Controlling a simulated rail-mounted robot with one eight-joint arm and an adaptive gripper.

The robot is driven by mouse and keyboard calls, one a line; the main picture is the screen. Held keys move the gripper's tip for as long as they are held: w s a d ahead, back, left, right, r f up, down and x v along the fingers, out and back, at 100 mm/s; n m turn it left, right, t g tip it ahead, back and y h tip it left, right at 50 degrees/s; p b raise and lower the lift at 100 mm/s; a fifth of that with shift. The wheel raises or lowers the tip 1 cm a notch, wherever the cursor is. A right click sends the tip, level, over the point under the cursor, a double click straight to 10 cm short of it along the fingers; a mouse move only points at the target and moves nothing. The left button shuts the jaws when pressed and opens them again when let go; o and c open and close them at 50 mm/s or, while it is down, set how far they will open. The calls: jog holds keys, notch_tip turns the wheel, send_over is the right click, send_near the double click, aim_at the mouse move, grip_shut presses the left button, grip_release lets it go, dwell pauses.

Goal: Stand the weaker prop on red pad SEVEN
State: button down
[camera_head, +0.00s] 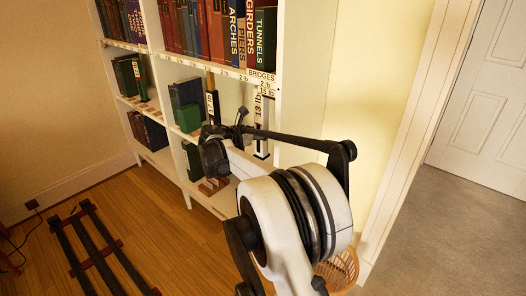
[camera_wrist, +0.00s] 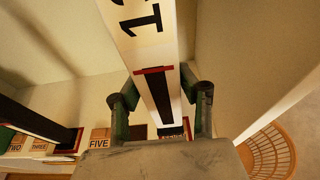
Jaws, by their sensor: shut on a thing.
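My gripper (camera_wrist: 164,92) is shut on a white prop (camera_wrist: 163,50), with one finger on each side of it. The prop has a red band, a dark stripe and large black figures, partly cut off. In the head view this white prop (camera_head: 260,112) shows at the right end of the shelves, labelled about 13 lb, and my arm hides the grip. A second, dark prop (camera_head: 212,104) with a pale label stands left of it in the shelves. A third labelled prop (camera_head: 139,80) stands further left.
In the wrist view, blocks marked TWO, THREE and FIVE (camera_wrist: 99,139) sit at lower left, beside a dark post. A woven basket (camera_head: 340,268) stands at the right. Black rails (camera_head: 100,250) lie on the floor.

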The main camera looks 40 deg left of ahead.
notch_tip(320, 180, down, 2)
jog(key=shift+w+f, duration=0.1)
jog(key=shift+w+d+f+b, duration=0.15)
jog(key=shift+f+b, duration=0.45)
jog(key=shift+f, duration=0.6)
jog(key=shift+w+d+f+b, duration=0.1)
jog(key=shift+f+b, duration=0.45)
jog(key=shift+f, duration=0.6)
jog(key=shift+f, duration=0.2)
jog(key=c, duration=1.2)
grip_release()
jog(key=shift+s, duration=0.1)
jog(key=shift+o, duration=0.2)
jog(key=shift+r, duration=0.1)
jog(key=shift+r, duration=0.15)
jog(key=p+v, duration=0.2)
jog(key=v, duration=1)
jog(key=shift+d, duration=0.1)
